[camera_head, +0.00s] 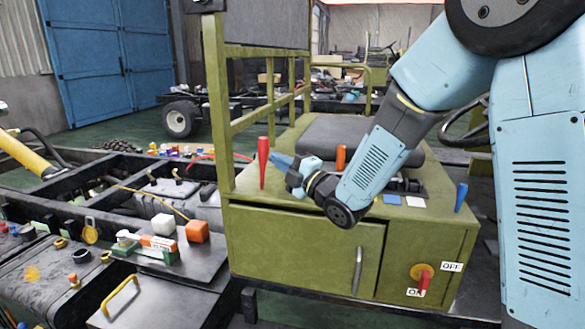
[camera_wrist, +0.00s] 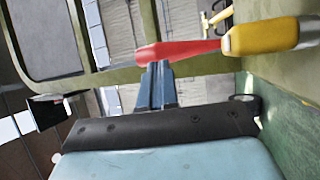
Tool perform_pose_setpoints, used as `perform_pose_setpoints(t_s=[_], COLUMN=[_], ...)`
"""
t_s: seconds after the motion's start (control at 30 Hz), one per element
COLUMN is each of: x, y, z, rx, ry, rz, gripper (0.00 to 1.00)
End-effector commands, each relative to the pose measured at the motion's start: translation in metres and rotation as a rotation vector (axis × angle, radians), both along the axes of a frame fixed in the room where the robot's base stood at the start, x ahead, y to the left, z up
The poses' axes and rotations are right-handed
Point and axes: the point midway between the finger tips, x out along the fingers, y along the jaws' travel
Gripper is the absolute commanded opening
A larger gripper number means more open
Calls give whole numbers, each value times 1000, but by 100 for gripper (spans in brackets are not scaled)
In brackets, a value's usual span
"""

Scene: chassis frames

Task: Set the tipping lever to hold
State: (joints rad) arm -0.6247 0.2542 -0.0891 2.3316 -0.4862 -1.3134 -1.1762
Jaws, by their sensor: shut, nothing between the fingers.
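A red lever (camera_head: 263,163) stands upright on the left of the green console top (camera_head: 300,195). An orange lever (camera_head: 340,158) and a blue lever (camera_head: 461,197) also stand on the console. No lever label is readable.
A black seat (camera_head: 345,135) sits behind the levers. A green frame post (camera_head: 217,110) rises close left of the red lever. The console front has a door handle (camera_head: 358,270) and a red-yellow switch (camera_head: 422,275) marked ON and OFF. Blue and white patches lie on the top.

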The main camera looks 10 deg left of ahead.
Motion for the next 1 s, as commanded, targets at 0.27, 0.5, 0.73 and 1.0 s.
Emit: perform_pose_setpoints(t_s=[0.27,0.5,0.73,1.0], x=[8,9,11,11], y=[6,4,13,15], z=[3,3,8,9], rx=[0,0,1,0], ry=[0,-1,0,0], rz=[-11,-16,-17,-18], gripper=[0,0,0,0])
